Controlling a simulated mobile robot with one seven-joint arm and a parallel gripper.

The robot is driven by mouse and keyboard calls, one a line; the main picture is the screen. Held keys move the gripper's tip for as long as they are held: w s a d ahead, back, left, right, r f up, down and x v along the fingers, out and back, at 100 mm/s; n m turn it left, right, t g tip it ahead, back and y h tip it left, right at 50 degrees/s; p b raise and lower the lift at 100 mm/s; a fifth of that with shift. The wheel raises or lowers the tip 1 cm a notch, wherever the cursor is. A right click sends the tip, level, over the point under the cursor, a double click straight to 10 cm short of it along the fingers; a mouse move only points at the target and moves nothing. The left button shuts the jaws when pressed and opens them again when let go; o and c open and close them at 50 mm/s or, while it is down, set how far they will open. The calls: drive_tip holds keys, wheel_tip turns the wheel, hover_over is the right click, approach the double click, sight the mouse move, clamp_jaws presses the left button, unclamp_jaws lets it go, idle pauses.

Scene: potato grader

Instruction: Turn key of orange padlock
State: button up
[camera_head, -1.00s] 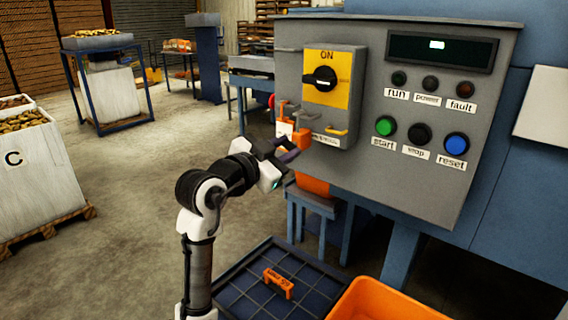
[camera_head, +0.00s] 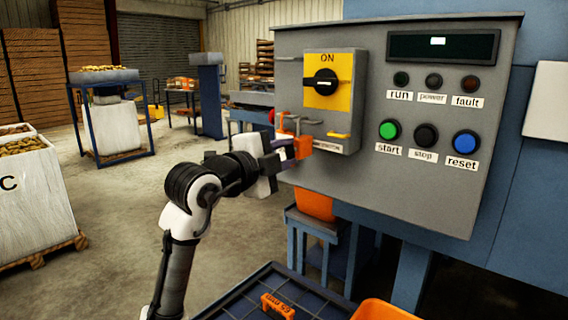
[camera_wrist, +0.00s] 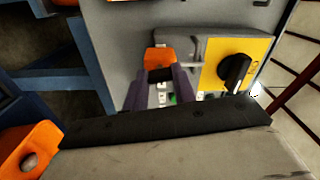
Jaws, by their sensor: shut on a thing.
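The orange padlock (camera_head: 303,143) hangs at the lower left of the grey switch box, below the rotary switch. It also shows in the wrist view (camera_wrist: 159,57), just beyond my fingertips. My gripper (camera_head: 287,151) is at the padlock's near side, and its purple-grey fingers (camera_wrist: 160,84) are close together at the padlock's lower edge. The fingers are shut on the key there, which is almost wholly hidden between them. How far the key is turned cannot be seen.
The yellow switch plate (camera_head: 327,79) with a black knob (camera_head: 326,82) is just above. The grey control panel (camera_head: 420,195) carries lamps and buttons at the right. A blue tray (camera_head: 250,290) holding an orange handle-like piece (camera_head: 277,305) and an orange bin (camera_head: 385,310) are below.

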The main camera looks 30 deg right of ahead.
drive_tip(key=shift+m+b, duration=0.5)
drive_tip(key=shift+m, duration=0.6)
drive_tip(key=o, duration=1)
drive_tip(key=b+v, duration=0.1)
drive_tip(key=v, duration=1.2)
drive_tip(key=shift+s+a, duration=0.2)
drive_tip(key=shift+a, duration=0.15)
